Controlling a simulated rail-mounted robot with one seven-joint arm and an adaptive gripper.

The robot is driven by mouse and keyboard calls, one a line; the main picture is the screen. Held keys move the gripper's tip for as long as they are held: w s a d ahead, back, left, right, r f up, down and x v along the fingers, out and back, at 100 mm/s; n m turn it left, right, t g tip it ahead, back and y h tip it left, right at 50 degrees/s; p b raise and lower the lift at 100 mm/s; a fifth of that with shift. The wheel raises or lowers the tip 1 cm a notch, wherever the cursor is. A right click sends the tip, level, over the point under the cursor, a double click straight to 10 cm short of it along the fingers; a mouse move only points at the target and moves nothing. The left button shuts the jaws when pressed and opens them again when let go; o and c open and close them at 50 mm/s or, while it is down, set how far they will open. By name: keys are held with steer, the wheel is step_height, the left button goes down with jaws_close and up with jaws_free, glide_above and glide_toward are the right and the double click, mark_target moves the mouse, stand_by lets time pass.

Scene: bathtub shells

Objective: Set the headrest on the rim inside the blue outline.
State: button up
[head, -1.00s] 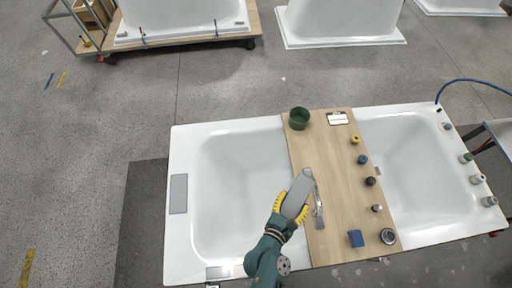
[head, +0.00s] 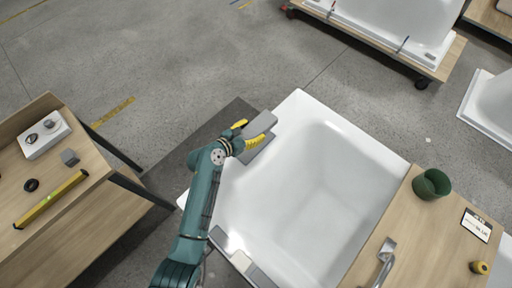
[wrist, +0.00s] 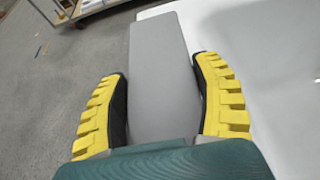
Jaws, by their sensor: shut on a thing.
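The headrest (head: 262,123) is a flat grey block. My gripper (head: 245,137) is shut on it, with a yellow finger on each side. In the wrist view the headrest (wrist: 156,75) runs lengthwise between the fingers (wrist: 165,112). It is over the left-end rim of the white tub (head: 300,105). Just below it in the head view, a grey rectangular patch (head: 257,153) shows on that rim, partly covered by my gripper. I cannot make out a blue outline. I cannot tell whether the headrest touches the rim.
A wooden board (head: 385,235) with a green cup (head: 431,185) and a metal handle (head: 385,262) lies across the tub. Grey and white pieces (head: 240,262) are on the front rim. A wooden bench (head: 85,220) with a yellow level (head: 50,199) stands left.

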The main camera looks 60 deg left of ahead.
steer(key=f+b, duration=0.1)
steer(key=f, duration=0.2)
steer(key=f+b, duration=0.1)
steer(key=f, duration=0.2)
steer(key=a+f+b, duration=0.1)
steer(key=f+b, duration=0.1)
steer(key=f, duration=0.2)
steer(key=shift+s+f, duration=0.1)
steer(key=shift+s, duration=0.25)
steer(key=o, duration=1.3)
steer(key=shift+d, duration=0.1)
